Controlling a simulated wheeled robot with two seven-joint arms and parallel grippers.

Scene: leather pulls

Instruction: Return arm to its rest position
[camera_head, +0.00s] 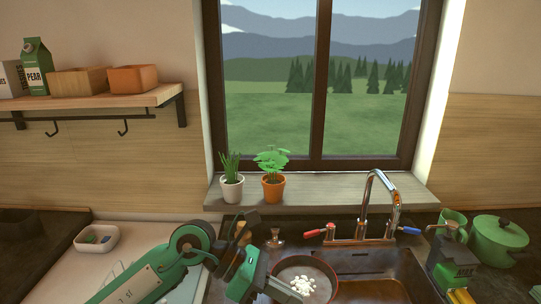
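My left arm comes in from the lower left, green and black, and bends at a round joint. I see nothing clearly held in either gripper.
A sink (375,290) with a tall chrome tap (383,190) and red and blue handles is at the centre right. A white dish (97,238) sits on the left counter. Two potted plants (271,187) stand on the sill.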

